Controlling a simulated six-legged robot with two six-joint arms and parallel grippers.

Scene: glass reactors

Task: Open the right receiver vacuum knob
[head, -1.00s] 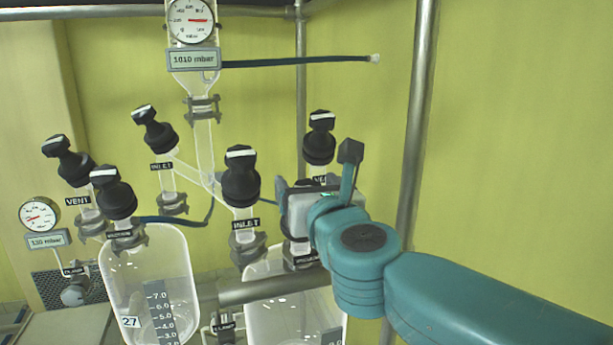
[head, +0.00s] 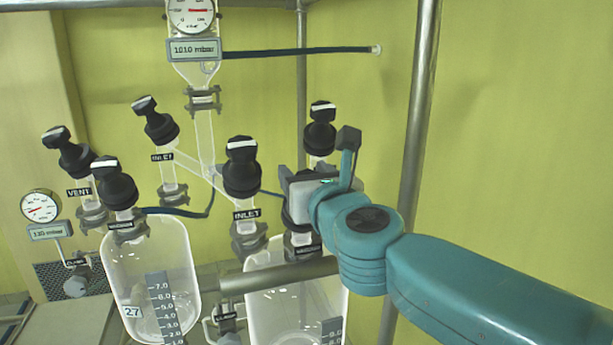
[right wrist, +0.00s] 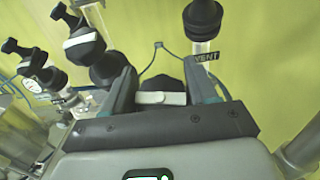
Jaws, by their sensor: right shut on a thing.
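The right receiver vacuum knob is black and sits above the VACUUM label (head: 307,250) on the right receiver. In the head view my right gripper (head: 291,196) covers most of it; only dark parts show below the jaws. In the right wrist view the black knob (right wrist: 160,86) with a white bar (right wrist: 161,98) across it lies between the two fingers, and the gripper (right wrist: 165,90) is shut on it. The bar runs crosswise from finger to finger. My left gripper is in neither view.
The INLET knob (head: 242,168) stands just left of my gripper, and the right VENT knob (head: 320,130) stands behind it. A metal post (head: 418,120) rises close behind my right arm. The left receiver (head: 150,270) is farther left. Upper right is bare wall.

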